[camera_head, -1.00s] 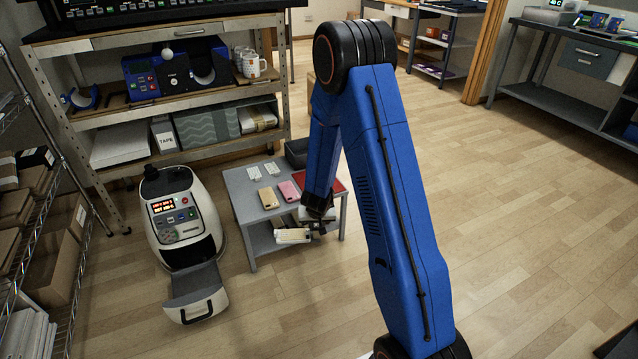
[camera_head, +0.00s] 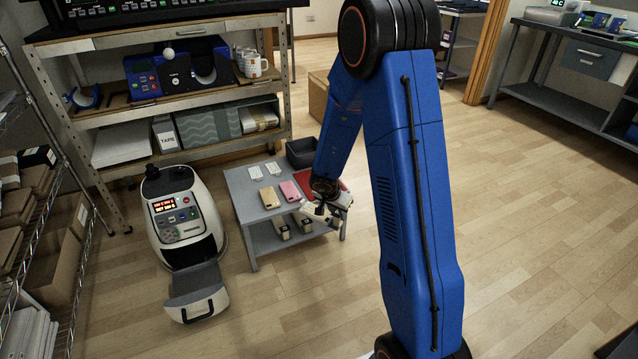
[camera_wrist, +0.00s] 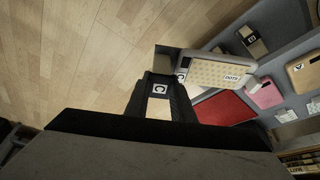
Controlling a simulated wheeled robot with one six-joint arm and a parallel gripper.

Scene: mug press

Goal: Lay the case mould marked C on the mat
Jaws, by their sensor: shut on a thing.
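My gripper (camera_wrist: 160,95) is shut on the handle of the case mould marked C (camera_wrist: 212,72). The mould is pale with a cream dotted face, a DOTS label and a C tag at its near end. In the head view my gripper (camera_head: 324,197) holds it at the right front of the small grey table. The red mat (camera_wrist: 224,109) lies on the table top, partly hidden by the mould and gripper. In the head view only part of the mat (camera_head: 306,181) shows. I cannot tell how high the mould is above it.
A tan case (camera_head: 269,198) and a pink case (camera_head: 289,190) lie left of the mat, with white cards behind. Two other moulds (camera_head: 282,228) sit on the table's lower shelf. A dark bin (camera_head: 301,153) stands at the back. A white press machine (camera_head: 184,220) stands left.

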